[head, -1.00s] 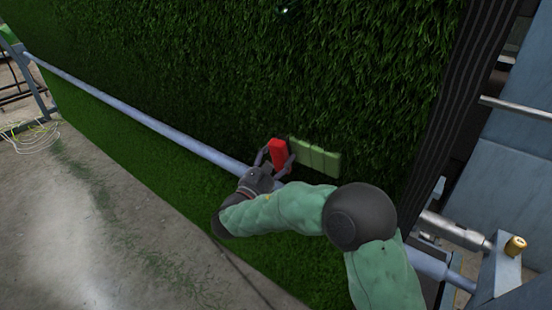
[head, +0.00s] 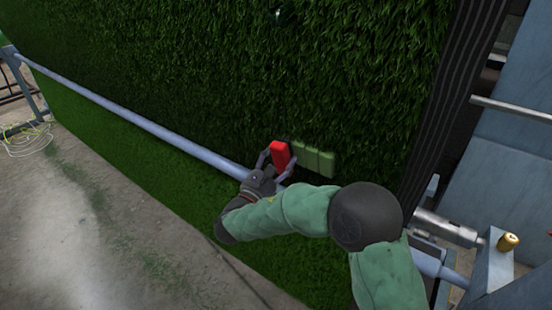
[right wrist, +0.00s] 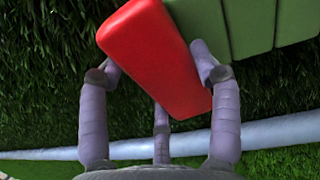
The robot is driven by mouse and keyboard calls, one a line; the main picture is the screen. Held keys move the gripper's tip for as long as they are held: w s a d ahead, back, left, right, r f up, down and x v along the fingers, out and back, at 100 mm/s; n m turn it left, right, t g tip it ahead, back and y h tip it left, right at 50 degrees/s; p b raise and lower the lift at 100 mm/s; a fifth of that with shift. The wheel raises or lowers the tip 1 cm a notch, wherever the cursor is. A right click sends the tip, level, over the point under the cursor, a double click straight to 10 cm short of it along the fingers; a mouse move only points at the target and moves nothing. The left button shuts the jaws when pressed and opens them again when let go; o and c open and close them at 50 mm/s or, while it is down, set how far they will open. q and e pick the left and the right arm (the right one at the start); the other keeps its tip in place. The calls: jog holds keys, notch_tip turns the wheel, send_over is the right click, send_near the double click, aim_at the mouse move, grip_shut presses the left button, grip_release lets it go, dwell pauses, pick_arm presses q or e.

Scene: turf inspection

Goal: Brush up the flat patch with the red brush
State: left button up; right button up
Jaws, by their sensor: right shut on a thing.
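The red brush (head: 280,154) is held in my right gripper (head: 277,165), whose fingers are shut around it. In the right wrist view the red brush (right wrist: 155,55) sits tilted between the fingers of my right gripper (right wrist: 160,85); its bristles are not clearly visible. The flat patch (head: 314,159) is a lighter green, segmented strip on the dark turf, just right of the brush. In the right wrist view the flat patch (right wrist: 245,25) lies beside and partly behind the brush. I cannot tell if they touch. My left gripper is not in view.
A grey pipe rail (head: 130,113) runs diagonally across the turf sheet (head: 200,60), below the patch. Dark ribbed edging and grey metal machinery (head: 490,255) with a brass knob (head: 508,242) stand at the right. A coiled cable (head: 28,138) lies on the bare ground at the left.

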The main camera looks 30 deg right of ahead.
jog(key=shift+s, duration=0.1)
jog(key=shift+s+d+r, duration=0.1)
jog(key=shift+s+d, duration=0.4)
jog(key=shift+s, duration=0.3)
jog(key=shift+s+d+p, duration=0.2)
jog(key=shift+s+p, duration=0.1)
jog(key=shift+s, duration=0.15)
jog(key=shift+s+d, duration=0.2)
jog(key=shift+s, duration=0.3)
jog(key=shift+s, duration=0.1)
jog(key=shift+s+d, duration=0.4)
jog(key=shift+s, duration=0.45)
jog(key=shift+s+p, duration=0.1)
jog(key=shift+p, duration=0.2)
jog(key=shift+s+d, duration=0.35)
jog(key=shift+s, duration=0.45)
